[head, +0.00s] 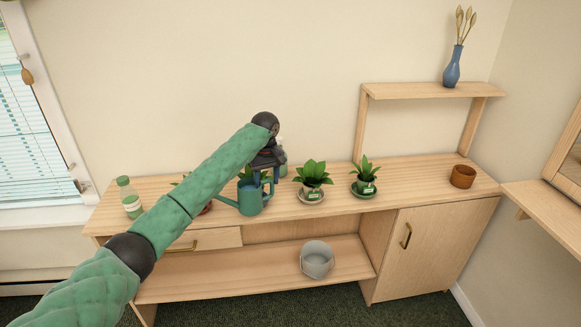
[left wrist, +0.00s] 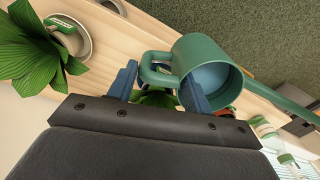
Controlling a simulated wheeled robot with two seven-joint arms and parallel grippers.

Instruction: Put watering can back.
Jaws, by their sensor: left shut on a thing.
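The green watering can (head: 251,201) is at the middle-left of the wooden cabinet, its spout pointing left. My left gripper (head: 262,174) reaches it from above and is shut on it. In the left wrist view the can (left wrist: 197,58) has its open top toward the camera, with a blue-grey inside. Its handle (left wrist: 150,72) lies between the two blue fingers of the left gripper (left wrist: 158,88). I cannot tell whether the can's base touches the cabinet top. My right gripper is not in view.
Potted plants on saucers (head: 312,178) (head: 365,178) stand right of the can, and another plant is partly hidden behind my arm. A bottle (head: 129,198) stands at the left end, a brown pot (head: 462,176) at the right. A grey bucket (head: 317,259) sits on the lower shelf.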

